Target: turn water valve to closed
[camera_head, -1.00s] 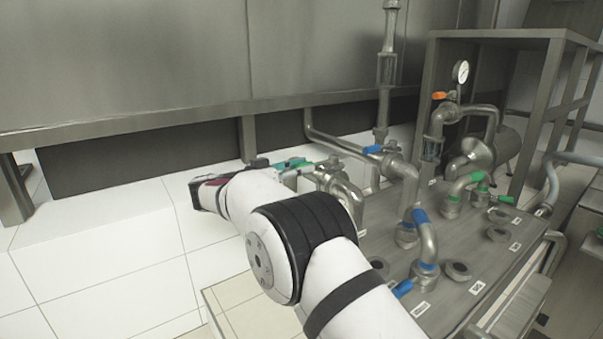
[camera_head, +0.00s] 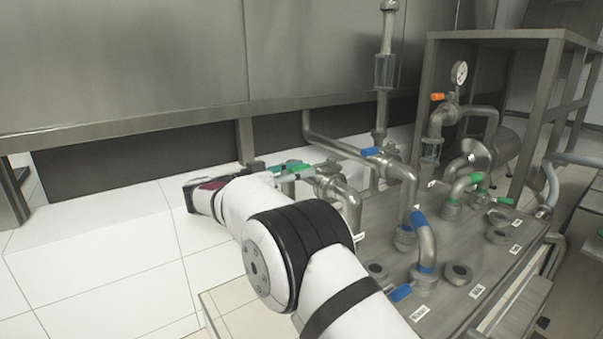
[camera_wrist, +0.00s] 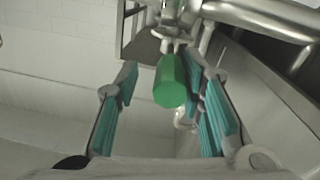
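A green valve handle (camera_wrist: 170,82) points toward my wrist camera, between the two teal-padded fingers of my gripper (camera_wrist: 162,100). The fingers are apart, with a clear gap on the left side of the handle. The right finger is closer to it, and I cannot tell whether they touch. In the head view the green handle (camera_head: 292,167) shows at the pipe behind my arm, and my gripper (camera_head: 280,170) is partly hidden there. Blue-handled valves (camera_head: 371,151) stand on the pipes to the right. I cannot read which label marks water.
A metal deck (camera_head: 470,270) carries several pipes and caps to the right of my arm. An orange handle (camera_head: 438,97) and a gauge (camera_head: 459,73) are at the back. A steel tank wall (camera_head: 130,60) hangs over white tiles (camera_head: 100,240), which are free at left.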

